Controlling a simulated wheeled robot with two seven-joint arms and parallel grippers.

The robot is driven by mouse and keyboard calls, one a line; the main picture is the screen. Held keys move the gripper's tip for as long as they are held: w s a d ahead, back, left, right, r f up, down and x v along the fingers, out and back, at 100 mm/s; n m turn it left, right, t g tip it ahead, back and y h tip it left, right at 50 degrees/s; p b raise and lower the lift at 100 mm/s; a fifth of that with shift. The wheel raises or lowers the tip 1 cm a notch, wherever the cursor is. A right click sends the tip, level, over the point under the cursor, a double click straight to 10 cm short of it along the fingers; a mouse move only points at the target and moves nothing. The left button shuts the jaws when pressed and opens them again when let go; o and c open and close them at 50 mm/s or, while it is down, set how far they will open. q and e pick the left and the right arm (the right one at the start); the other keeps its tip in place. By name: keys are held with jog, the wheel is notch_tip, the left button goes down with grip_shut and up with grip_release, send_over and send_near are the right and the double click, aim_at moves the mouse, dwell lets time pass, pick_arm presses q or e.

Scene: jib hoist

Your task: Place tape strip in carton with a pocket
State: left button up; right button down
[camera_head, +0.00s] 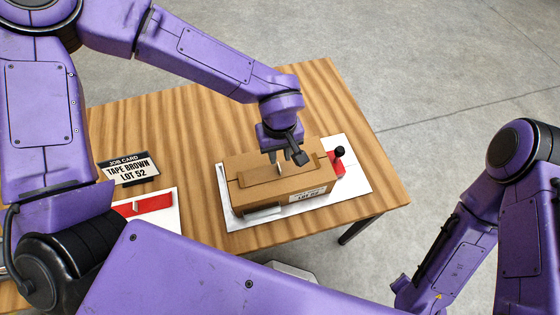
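A brown cardboard carton (240,194) sits closed on a pale board on the wooden table, with a printed label (308,196) on its front. A brown tape strip (255,175) lies along its top, over the seam. A small pale tab (279,169) stands up from the strip. My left gripper (281,160) points down over the carton's top, its fingers apart on either side of the tab, with no visible grip on it. A red strip (153,203) with a pale tab lies on a white sheet at the left. My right gripper is out of view.
A job card (130,169) reads "TAPE BROWN LOT 52". A red block with a black knob (339,152) stands at the carton's right end, on the pale board (356,176). The table (170,125) is clear behind the carton. My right arm is off the table.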

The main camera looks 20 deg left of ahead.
aim_at(280, 167)
pick_arm(q)
notch_tip(280, 167, up, 6)
jog(key=shift+r, duration=0.2)
